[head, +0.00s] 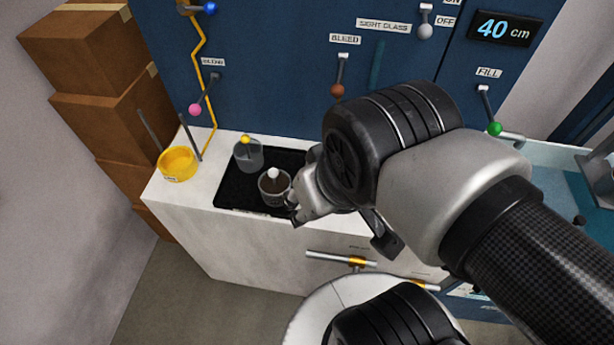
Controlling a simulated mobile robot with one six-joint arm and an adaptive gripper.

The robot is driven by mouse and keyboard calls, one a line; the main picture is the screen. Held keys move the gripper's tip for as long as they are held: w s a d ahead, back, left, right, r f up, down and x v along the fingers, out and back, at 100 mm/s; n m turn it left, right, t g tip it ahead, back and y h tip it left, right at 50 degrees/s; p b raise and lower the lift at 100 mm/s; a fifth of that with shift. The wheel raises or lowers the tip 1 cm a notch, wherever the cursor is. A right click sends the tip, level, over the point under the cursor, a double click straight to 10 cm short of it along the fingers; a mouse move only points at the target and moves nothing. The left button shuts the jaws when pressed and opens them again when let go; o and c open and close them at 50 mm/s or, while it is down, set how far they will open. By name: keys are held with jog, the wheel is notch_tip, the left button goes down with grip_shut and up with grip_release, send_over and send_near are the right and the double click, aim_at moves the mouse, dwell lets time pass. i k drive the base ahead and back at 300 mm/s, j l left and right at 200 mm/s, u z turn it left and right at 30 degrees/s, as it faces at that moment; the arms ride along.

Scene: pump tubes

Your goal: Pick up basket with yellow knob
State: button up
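The basket with a yellow knob (250,158) is a greyish, see-through cup standing at the back left of a black tray (236,190). A second basket with a white knob (274,194) stands in front of it and to its right, and looks darker inside. My gripper (297,212) is at the right side of the white-knob basket, to the right of and nearer than the yellow-knob basket. My arm hides most of the gripper and the tray's right end. I cannot tell whether the fingers are open or whether they touch the white-knob basket.
A yellow ring-shaped holder (178,166) with upright rods stands left of the tray on the white counter (190,198). A blue panel (270,60) with levers and coloured knobs rises behind. Cardboard boxes (90,60) are stacked at left. The tray's left part is clear.

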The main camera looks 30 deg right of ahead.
aim_at(251, 162)
jog(key=i+j, duration=0.75)
jog(key=z, duration=0.05)
